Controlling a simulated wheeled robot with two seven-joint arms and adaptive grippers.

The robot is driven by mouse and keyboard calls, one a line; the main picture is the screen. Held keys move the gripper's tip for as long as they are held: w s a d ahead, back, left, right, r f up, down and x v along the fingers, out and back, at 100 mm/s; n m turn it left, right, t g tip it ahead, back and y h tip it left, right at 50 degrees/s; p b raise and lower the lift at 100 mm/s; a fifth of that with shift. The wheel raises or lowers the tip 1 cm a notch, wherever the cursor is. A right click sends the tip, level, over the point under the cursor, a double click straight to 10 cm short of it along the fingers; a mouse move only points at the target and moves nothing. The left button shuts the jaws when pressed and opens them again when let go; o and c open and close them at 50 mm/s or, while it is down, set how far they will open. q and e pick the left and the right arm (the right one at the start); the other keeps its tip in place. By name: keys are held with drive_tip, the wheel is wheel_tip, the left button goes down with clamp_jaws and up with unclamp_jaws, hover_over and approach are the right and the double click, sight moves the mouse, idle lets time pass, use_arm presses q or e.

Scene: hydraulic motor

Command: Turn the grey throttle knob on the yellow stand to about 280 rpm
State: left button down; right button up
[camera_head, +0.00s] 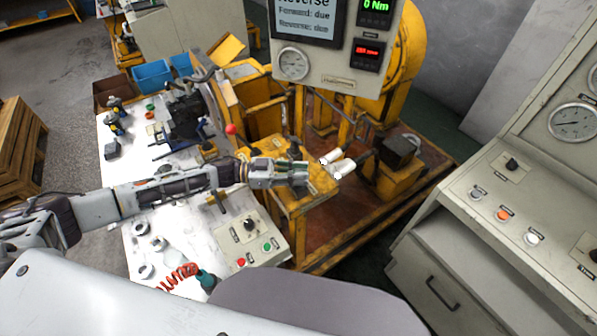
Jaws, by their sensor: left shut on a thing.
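A yellow stand (303,203) rises in the middle of the view, beside the workbench. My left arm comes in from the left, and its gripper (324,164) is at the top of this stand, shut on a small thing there. The grey throttle knob is not clear to see; the gripper seems to cover it. Pale, rounded parts show at the gripper's tip. Above, a panel has a screen (308,15) reading "Reverse", a green readout (376,8) showing 0 Nm and a red readout (367,53) too small to read surely. My right gripper is not in view.
The bench (190,243) holds a button box (246,240), a red coiled cord (180,277), loose fittings and a black vise-like device (184,112). Blue bins (152,75) stand behind. A grey control console (500,225) stands at the right. Yellow machine frames surround the stand.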

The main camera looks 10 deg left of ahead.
use_arm(q)
drive_tip(key=shift+r+n+t+y+p, duration=0.1)
drive_tip(key=shift+n+t+y+p, duration=0.2)
drive_tip(key=shift+n+t+p, duration=0.7)
drive_tip(key=c, duration=1.2)
unclamp_jaws()
drive_tip(key=shift+a, duration=0.1)
drive_tip(key=v, duration=1.2)
drive_tip(key=shift+s, duration=0.15)
